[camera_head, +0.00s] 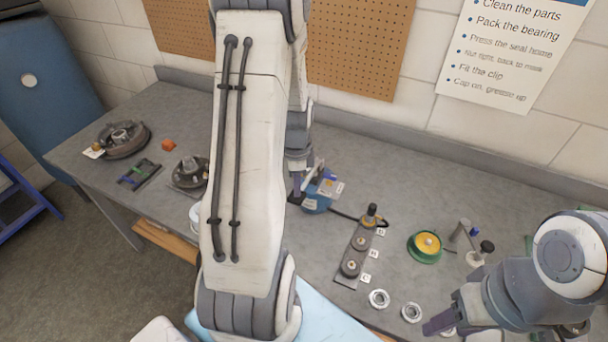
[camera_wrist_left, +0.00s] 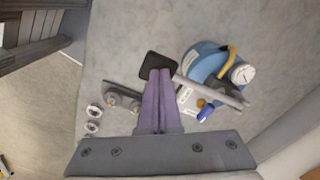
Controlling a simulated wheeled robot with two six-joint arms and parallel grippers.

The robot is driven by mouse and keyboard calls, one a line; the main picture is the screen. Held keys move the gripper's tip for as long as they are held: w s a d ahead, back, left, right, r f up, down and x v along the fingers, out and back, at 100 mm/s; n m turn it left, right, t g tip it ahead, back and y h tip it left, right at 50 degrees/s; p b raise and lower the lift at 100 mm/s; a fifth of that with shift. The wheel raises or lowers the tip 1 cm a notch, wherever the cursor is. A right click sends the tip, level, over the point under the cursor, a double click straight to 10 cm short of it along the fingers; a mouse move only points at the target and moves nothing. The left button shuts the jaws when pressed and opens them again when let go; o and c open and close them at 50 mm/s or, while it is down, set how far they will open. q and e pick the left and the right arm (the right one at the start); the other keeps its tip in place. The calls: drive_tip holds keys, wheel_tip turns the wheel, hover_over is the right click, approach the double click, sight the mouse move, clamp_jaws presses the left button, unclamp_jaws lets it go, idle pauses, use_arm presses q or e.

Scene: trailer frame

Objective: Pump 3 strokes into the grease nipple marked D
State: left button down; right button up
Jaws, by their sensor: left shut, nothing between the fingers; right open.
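The blue grease pump (camera_head: 316,203) stands on the bench behind the nipple block. In the left wrist view the pump (camera_wrist_left: 197,62) shows a white gauge (camera_wrist_left: 243,74) and a grey lever (camera_wrist_left: 213,91) ending in a black pad (camera_wrist_left: 158,65). My left gripper (camera_wrist_left: 160,73) is shut and empty, its fingertips at the pad; whether they touch it I cannot tell. The nipple block (camera_head: 353,262) carries labels D, C and B. A dark hose (camera_head: 345,216) runs from the pump to a coupler (camera_head: 370,213) standing on the nipple beside D. My right gripper (camera_head: 444,315) is open and empty at lower right.
A green-and-yellow round part (camera_head: 427,244) and small fittings (camera_head: 478,254) lie right of the block. Metal rings (camera_head: 379,299) lie in front. Hub parts (camera_head: 123,139) and an orange piece (camera_head: 168,145) are at the left. My left arm hides the bench's middle.

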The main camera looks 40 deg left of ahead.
idle(0.3)
use_arm(q)
drive_tip(key=shift+f+b, duration=0.75)
drive_tip(key=shift+f, duration=0.25)
drive_tip(key=shift+r, duration=0.15)
wheel_tip(320, 180, up, 12)
drive_tip(key=p, duration=1)
drive_tip(key=shift+w+a+p, duration=0.15)
drive_tip(key=shift+w+p, duration=0.15)
drive_tip(key=shift+w, duration=0.15)
drive_tip(key=shift+f, duration=0.2)
